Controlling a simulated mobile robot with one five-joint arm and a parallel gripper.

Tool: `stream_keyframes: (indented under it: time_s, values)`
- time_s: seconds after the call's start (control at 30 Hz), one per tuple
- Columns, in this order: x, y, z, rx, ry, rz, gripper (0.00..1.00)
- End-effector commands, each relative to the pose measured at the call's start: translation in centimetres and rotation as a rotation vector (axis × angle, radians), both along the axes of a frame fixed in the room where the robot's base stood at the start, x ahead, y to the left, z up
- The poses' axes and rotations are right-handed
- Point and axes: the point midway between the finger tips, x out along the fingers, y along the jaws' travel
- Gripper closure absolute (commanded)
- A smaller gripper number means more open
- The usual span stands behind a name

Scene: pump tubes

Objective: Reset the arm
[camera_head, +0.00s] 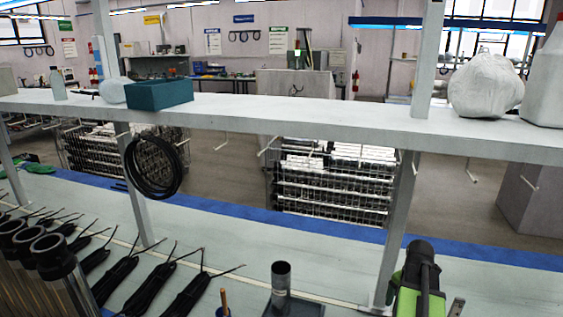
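My gripper cannot be made out in the head camera view, so its opening and contents do not show. Several metal pump tubes with black collars (52,255) stand close together at the bottom left, cut off by the frame edge. A short dark grey tube (281,285) stands upright on a dark base (292,306) at the bottom centre. A green and black device (420,282) is at the bottom right; its lower part is cut off, and I cannot tell what it is.
Black parts with thin leads (185,290) lie on the pale workbench (245,245). A raised shelf (300,117) on posts crosses the view, bearing a teal box (160,94) and a white bag (486,85). A black hose coil (153,167) hangs below it. Wire racks (333,185) stand behind.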

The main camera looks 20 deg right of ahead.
Motion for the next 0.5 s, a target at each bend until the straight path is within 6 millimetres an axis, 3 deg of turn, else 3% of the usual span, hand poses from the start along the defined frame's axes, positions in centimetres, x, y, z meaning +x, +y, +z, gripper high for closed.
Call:
stream_keyframes:
  time_s: [0.17, 0.27, 0.4, 0.5]
  values:
    - [5.4, 7.4, 0.0, 0.000, 0.000, 0.158, 0.09]
    - [8.7, 14.0, 0.0, 0.000, 0.000, 0.218, 0.09]
    - [12.1, 25.9, 0.0, 0.000, 0.000, 0.118, 0.09]
    - [12.6, 33.7, 0.0, 0.000, 0.000, -0.111, 0.09]
